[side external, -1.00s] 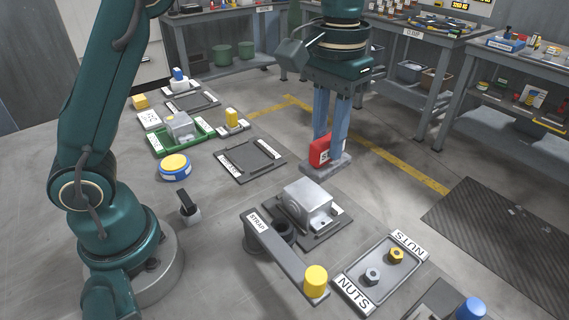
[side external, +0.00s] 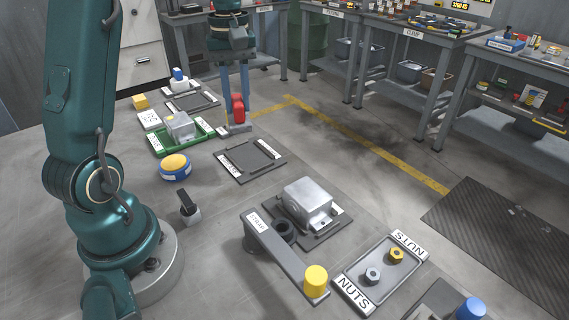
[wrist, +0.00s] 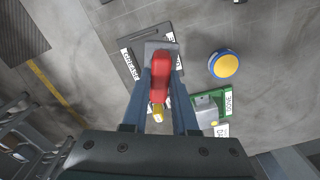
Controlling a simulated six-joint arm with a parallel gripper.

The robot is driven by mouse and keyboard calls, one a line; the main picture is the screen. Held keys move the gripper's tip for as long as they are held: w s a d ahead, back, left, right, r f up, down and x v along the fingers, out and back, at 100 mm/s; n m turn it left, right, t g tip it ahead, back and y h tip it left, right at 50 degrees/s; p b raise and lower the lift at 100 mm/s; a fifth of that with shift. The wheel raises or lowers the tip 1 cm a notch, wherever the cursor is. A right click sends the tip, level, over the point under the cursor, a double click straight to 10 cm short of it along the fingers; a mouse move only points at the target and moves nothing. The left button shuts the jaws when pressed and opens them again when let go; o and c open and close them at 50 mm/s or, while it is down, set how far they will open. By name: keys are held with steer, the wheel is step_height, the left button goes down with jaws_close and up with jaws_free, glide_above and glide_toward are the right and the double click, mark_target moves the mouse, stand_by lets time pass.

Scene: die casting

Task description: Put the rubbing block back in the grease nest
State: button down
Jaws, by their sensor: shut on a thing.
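The rubbing block is a red block (side external: 238,109) on a flat grey base, and it also shows in the wrist view (wrist: 160,75). My gripper (side external: 235,104) is shut on its red part, with one finger on each side in the wrist view (wrist: 161,85). The yellow piece (wrist: 157,113) shows past the block in the wrist view.
A dark square tray (side external: 250,161) lies in front. A green tray (side external: 163,146) with a metal casting stands to the left, and a blue-and-yellow round tin (side external: 175,168) is nearby. Another casting (side external: 307,202), a strap arm (side external: 285,255) and a nuts tray (side external: 378,275) lie nearer.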

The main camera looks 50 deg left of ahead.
steer(key=s+a+n, duration=0.4)
steer(key=s+a, duration=0.3)
steer(key=a, duration=0.1)
steer(key=shift+n, duration=0.3)
steer(key=shift+w+d+f, duration=0.95)
steer(key=shift+w+f, duration=0.65)
steer(key=shift+f, duration=0.2)
steer(key=shift+w+d+f, duration=0.95)
steer(key=shift+w+f, duration=0.7)
steer(key=shift+f, duration=0.2)
steer(key=shift+w+d+f, duration=0.95)
steer(key=shift+w+f, duration=0.65)
steer(key=shift+f, duration=0.2)
steer(key=shift+f, duration=0.15)
steer(key=c, duration=0.7)
jaws_free()
